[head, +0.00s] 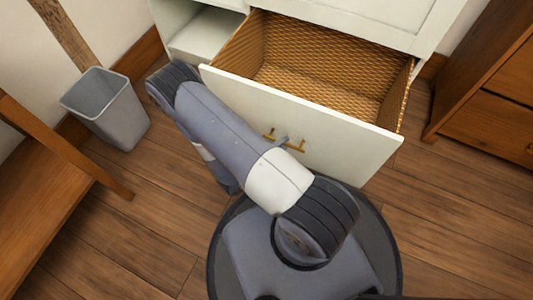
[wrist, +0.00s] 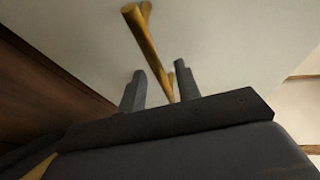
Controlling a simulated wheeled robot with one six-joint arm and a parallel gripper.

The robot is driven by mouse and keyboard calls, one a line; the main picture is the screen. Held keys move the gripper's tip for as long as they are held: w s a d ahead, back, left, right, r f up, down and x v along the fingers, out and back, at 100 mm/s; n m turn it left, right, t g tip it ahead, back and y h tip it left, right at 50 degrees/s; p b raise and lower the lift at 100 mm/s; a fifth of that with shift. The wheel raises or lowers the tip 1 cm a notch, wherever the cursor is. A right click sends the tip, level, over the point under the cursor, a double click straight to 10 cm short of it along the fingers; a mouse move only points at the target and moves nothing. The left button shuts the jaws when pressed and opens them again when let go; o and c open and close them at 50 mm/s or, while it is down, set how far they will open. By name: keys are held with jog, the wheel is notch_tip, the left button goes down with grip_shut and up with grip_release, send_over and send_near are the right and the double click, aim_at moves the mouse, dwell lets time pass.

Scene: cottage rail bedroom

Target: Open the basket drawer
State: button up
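The basket drawer (head: 302,116) stands pulled well out of the white cabinet, with a white front and a woven, basket-like inside that looks empty. Its brass bar handle (head: 297,147) is on the front, partly hidden by my arm in the head view. In the wrist view the handle (wrist: 150,45) runs from the top down to between the fingers. My gripper (wrist: 159,68) is open, its two fingers apart around the near end of the bar. A gap shows between the left finger and the bar; contact on the right is unclear. In the head view my arm hides most of the gripper.
A grey waste bin (head: 106,108) stands on the floor left of the cabinet. A wooden piece of furniture (head: 45,190) is at the left, and a brown chest of drawers (head: 490,100) is at the right. Wooden floor (head: 450,215) is clear at the lower right.

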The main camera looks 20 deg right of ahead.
jog(key=p+v, duration=0.2)
jog(key=v, duration=0.7)
dwell(0.5)
jog(key=shift+b+x, duration=1.45)
jog(key=shift+x, duration=4)
jog(key=shift+s, duration=0.1)
